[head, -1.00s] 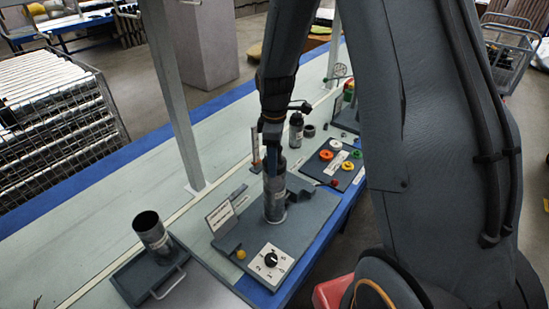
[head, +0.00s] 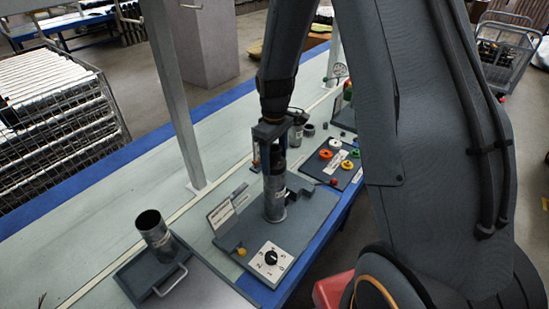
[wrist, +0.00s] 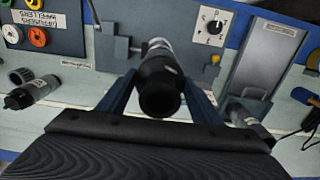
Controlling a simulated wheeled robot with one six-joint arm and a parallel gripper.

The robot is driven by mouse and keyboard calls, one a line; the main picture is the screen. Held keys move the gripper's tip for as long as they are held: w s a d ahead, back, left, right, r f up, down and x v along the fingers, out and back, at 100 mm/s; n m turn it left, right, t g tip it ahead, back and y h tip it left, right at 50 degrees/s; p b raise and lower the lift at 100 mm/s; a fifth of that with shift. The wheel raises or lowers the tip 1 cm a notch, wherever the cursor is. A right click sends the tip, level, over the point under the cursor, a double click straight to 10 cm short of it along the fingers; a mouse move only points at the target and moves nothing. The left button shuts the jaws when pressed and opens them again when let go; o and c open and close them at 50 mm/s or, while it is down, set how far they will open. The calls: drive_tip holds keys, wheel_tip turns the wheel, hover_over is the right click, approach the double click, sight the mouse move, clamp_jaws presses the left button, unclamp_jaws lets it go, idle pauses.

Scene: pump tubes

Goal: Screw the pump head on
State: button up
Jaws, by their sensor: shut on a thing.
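A grey metal tube (head: 275,207) stands upright in the fixture on a dark base plate (head: 310,219). A dark pump head (wrist: 160,88) is at the tube's upper end, in line with it, and it also shows in the head view (head: 273,163). My gripper (head: 270,155) points down over the tube and is shut on the pump head. In the wrist view, my gripper's fingers (wrist: 160,95) lie on either side of the dark head. The grey tube (wrist: 156,47) shows beyond it. The thread between head and tube is hidden.
A dial box (head: 271,262) and a yellow knob (head: 241,253) are on the plate's front. A sign (head: 221,213) stands left. Another tube (head: 154,230) leans in a tray (head: 150,276) at front left. A board with coloured rings (head: 335,158) lies behind. A post (head: 178,110) rises left.

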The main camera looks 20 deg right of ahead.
drive_tip(key=m, duration=0.3)
drive_tip(key=shift+m+p, duration=0.3)
drive_tip(key=shift+p, duration=0.1)
drive_tip(key=m, duration=0.3)
drive_tip(key=shift+p, duration=0.4)
drive_tip(key=o, duration=0.9)
